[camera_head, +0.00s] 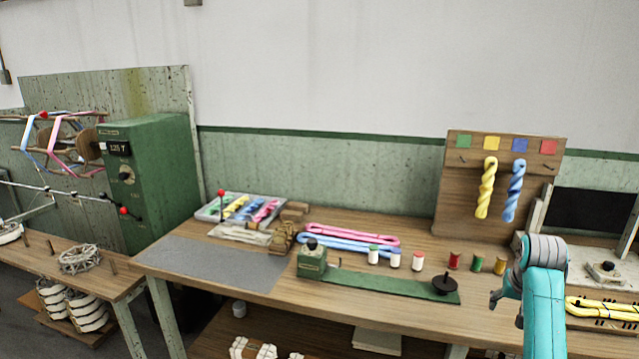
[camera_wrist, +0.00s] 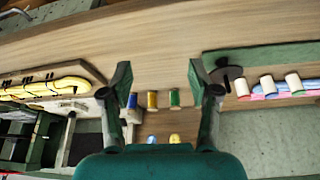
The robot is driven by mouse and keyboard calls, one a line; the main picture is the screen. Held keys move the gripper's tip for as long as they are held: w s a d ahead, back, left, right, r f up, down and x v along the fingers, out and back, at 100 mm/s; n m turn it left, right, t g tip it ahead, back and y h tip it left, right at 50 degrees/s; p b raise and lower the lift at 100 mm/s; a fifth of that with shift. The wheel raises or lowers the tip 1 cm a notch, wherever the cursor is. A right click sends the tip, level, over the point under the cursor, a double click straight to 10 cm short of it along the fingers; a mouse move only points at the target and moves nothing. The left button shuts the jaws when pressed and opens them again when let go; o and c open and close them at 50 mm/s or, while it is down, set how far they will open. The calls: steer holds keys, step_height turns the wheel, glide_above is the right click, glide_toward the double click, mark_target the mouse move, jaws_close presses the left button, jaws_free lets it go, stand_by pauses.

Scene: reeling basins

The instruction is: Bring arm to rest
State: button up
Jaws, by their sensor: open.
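My arm (camera_head: 544,295) is at the lower right of the head view, teal with a grey joint, over the right part of the wooden bench (camera_head: 225,283). My gripper (camera_wrist: 160,78) has its two dark fingers wide apart in the wrist view, with only bare bench wood directly between the tips. In the head view only a small dark part of it shows left of the arm. A blue spool (camera_wrist: 132,101), a yellow spool (camera_wrist: 152,100) and a green spool (camera_wrist: 174,98) show between the fingers in the wrist view, apart from them.
A wooden board (camera_head: 465,192) with yellow and blue skeins stands behind. A green strip (camera_head: 385,284) with a dark disc (camera_head: 444,283) lies left of the arm. A yellow bundle (camera_head: 600,308) lies on a tray at right. A grey mat (camera_head: 215,263) at left is clear.

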steer(key=s+a+f+n+t, duration=0.1)
steer(key=s+a+f, duration=0.35)
steer(key=f, duration=0.45)
steer(key=s+a+f+t, duration=0.1)
steer(key=s+a+f, duration=0.35)
steer(key=f, duration=0.35)
steer(key=s+a+f+n+t, duration=0.15)
steer(key=s+a+f, duration=0.3)
steer(key=f, duration=0.45)
steer(key=s+a+f+t, duration=0.1)
steer(key=s+a+f, duration=0.15)
steer(key=s, duration=0.25)
steer(key=s+a+f+t, duration=0.1)
steer(key=s+a, duration=0.2)
steer(key=s, duration=0.2)
steer(key=s+a, duration=0.4)
steer(key=s, duration=0.7)
steer(key=s+a+r+n+t+y, duration=0.1)
steer(key=s+a+r+t, duration=0.1)
steer(key=s+r, duration=0.8)
steer(key=s+a+r+n+t+y, duration=0.1)
steer(key=s+a+r+t, duration=0.1)
steer(key=s+r, duration=0.7)
steer(key=s+t, duration=0.1)
steer(key=s, duration=0.3)
steer(key=shift+s+a+r, duration=0.3)
steer(key=shift+a+r, duration=0.05)
steer(key=shift+a, duration=0.05)
steer(key=shift+n, duration=0.25)
